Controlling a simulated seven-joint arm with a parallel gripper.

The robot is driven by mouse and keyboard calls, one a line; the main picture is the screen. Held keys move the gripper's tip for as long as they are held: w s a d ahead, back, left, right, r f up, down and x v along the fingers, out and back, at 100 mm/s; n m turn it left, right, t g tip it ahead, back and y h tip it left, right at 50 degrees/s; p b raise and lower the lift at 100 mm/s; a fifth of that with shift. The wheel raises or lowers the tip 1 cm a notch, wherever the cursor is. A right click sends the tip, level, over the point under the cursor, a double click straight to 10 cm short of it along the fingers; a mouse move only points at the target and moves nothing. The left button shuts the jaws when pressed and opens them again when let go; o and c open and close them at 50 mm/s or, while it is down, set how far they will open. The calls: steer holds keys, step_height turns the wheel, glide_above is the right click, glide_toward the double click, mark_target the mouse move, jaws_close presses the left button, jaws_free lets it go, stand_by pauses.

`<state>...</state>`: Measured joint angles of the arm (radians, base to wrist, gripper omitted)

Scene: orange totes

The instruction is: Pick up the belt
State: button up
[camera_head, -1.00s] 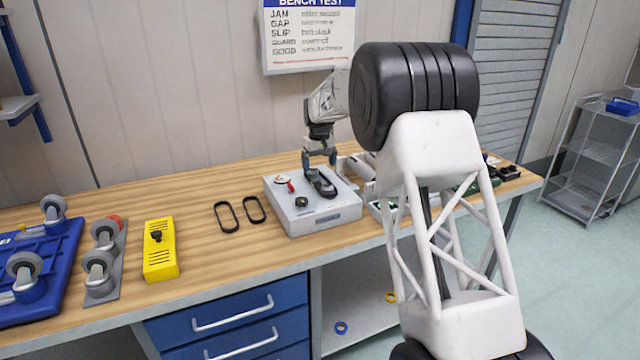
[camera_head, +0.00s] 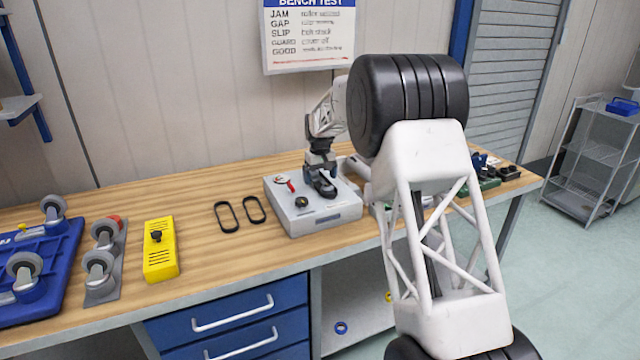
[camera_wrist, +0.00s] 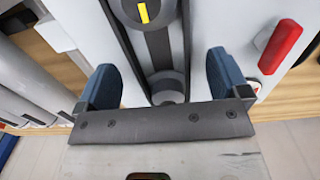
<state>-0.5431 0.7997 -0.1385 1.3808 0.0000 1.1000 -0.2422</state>
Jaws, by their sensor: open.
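A dark belt (camera_wrist: 157,48) runs between two rollers on the grey test box (camera_head: 335,222). In the wrist view the far roller (camera_wrist: 146,12) carries a yellow mark. My gripper (camera_wrist: 164,80) is open, with one blue finger on each side of the belt and near roller; I cannot tell whether either finger touches. In the head view my gripper (camera_head: 321,175) is low over the box and hides part of the belt. Two loose black belt loops (camera_head: 227,217) (camera_head: 254,209) lie flat on the bench, left of the box.
A red lever (camera_wrist: 280,46) and a black knob (camera_head: 301,202) are on the box. A yellow cover (camera_head: 160,250) and caster wheels (camera_head: 99,266) stand left on the bench. Green parts (camera_head: 482,184) lie right. Bare wood lies between the cover and loops.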

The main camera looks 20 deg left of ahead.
steer(key=shift+f, duration=0.55)
steer(key=shift+c, duration=0.4)
steer(key=c, duration=0.9)
steer(key=shift+r, duration=0.1)
steer(key=shift+r, duration=1.55)
steer(key=shift+s+r, duration=0.1)
steer(key=shift+r, duration=0.1)
steer(key=shift+s+d+r, duration=0.2)
steer(key=shift+s+d, duration=1.15)
steer(key=shift+s, duration=0.9)
steer(key=shift+s+d+r, duration=0.25)
steer(key=shift+s+d, duration=1.1)
steer(key=shift+s, duration=0.9)
steer(key=shift+s+d+r, duration=0.2)
steer(key=shift+s+d, duration=1.15)
steer(key=shift+s, duration=0.9)
